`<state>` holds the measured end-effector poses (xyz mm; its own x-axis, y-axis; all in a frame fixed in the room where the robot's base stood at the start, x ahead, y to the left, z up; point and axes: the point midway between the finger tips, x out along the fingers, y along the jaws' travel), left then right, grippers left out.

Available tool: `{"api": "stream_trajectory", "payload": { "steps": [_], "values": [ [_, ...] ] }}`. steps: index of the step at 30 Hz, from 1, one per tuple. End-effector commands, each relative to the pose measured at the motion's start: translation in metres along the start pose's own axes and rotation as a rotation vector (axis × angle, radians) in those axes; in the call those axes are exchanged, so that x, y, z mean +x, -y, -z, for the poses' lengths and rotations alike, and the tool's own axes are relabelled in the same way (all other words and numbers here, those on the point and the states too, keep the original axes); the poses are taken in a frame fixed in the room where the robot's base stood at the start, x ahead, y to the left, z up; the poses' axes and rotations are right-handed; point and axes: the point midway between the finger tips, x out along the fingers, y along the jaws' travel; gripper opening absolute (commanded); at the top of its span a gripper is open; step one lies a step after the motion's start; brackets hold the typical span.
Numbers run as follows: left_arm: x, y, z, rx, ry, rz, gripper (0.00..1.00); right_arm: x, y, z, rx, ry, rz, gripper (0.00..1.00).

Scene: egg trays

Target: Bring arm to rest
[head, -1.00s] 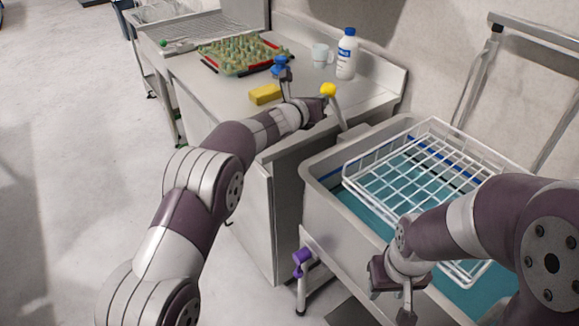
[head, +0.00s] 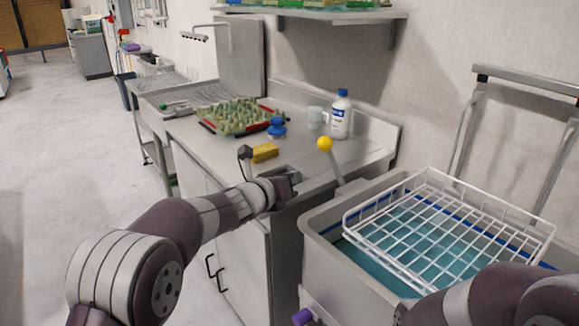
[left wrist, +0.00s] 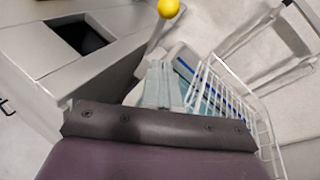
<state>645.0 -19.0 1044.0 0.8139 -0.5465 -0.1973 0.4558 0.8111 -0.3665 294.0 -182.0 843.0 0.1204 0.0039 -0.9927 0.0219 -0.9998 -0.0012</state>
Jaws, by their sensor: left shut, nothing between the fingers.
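My left arm reaches in from the lower left of the head view. Its gripper (head: 272,178) is shut and empty above the front edge of the metal counter (head: 205,140), near a yellow sponge (head: 264,152). The left wrist view looks past a dark part of my own arm to the basin and rack; no fingers show clearly there. My right arm (head: 490,300) crosses the lower right of the head view in front of the basin. Its gripper is out of frame.
A basin of blue water (head: 318,240) holds a white wire rack (head: 450,228). A yellow ball-topped lever (head: 325,144) rises beside it. On the counter are an egg tray (head: 240,119), a blue object (head: 277,128), a cup (head: 315,117) and a bottle (head: 341,115). Open floor lies left.

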Motion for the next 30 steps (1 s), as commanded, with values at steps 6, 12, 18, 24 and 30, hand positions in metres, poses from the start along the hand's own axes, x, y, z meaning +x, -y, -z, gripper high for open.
{"api": "stream_trajectory", "payload": {
  "steps": [6,12,18,24,30],
  "values": [
    [-0.050,-0.078,0.093,-1.135,-0.034,-0.488,0.00,0.000,0.000,0.000,0.000,0.000,0.000,0.43],
    [-0.191,-0.112,0.197,-2.110,0.338,-1.153,0.00,0.000,0.000,0.000,0.000,0.000,0.000,0.43],
    [-0.308,-0.089,0.260,-2.511,0.794,-1.610,0.00,0.000,0.000,0.000,0.000,0.000,0.000,0.43],
    [-0.370,-0.055,0.212,2.432,-0.893,1.557,0.00,-0.060,0.000,0.007,0.000,0.000,0.000,0.43],
    [-0.383,-0.031,0.152,2.435,-0.891,1.562,0.00,-0.126,0.000,0.015,0.000,-0.001,0.000,0.43]
  ]
}}
